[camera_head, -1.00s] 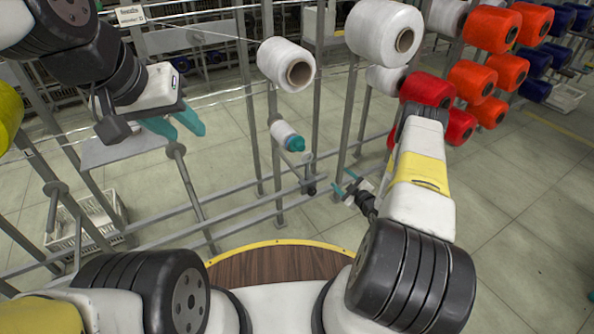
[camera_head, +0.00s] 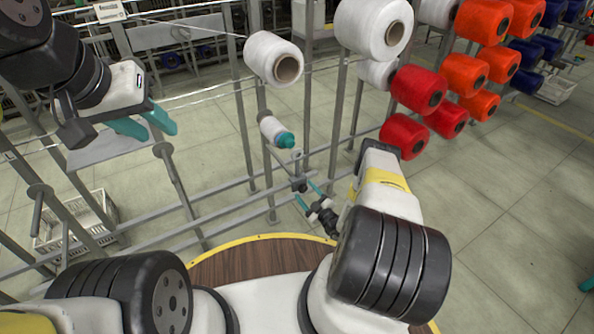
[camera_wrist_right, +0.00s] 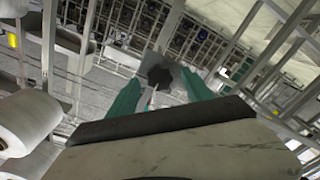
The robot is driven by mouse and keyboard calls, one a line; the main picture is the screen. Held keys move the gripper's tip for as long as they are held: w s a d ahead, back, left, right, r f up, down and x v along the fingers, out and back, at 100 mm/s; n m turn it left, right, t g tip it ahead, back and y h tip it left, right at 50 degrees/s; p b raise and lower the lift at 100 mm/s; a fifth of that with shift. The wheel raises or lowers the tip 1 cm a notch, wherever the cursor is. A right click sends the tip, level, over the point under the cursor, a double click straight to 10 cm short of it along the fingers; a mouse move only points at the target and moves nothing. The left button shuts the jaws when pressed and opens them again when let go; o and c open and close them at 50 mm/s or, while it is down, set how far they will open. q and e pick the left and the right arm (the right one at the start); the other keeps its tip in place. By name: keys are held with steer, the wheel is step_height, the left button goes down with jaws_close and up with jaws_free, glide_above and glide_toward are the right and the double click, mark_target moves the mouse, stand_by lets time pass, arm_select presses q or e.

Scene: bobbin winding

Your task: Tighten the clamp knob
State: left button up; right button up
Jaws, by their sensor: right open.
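The clamp knob (camera_head: 299,185) is a small dark piece on the metal rail below a white bobbin with a teal end (camera_head: 277,132). In the right wrist view the dark knob (camera_wrist_right: 159,76) shows in front of a grey plate, between the teal fingers. My right gripper (camera_head: 308,194) is open, with its fingertips close to the knob; I cannot tell whether they touch it. It also shows in the right wrist view (camera_wrist_right: 158,84). My left gripper (camera_head: 154,123) is at the upper left, fingers apart and empty, far from the knob.
White yarn cones (camera_head: 274,59) hang above the knob. Red cones (camera_head: 405,138) and orange cones (camera_head: 466,75) stand right of it, near my right arm. Metal posts and rails (camera_head: 247,125) surround the knob. A white crate (camera_head: 75,222) stands at lower left. Open floor lies at right.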

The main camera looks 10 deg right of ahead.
steer(key=shift+w+a, duration=0.1)
steer(key=shift+w, duration=0.15)
steer(key=shift+c, duration=0.5)
jaws_close()
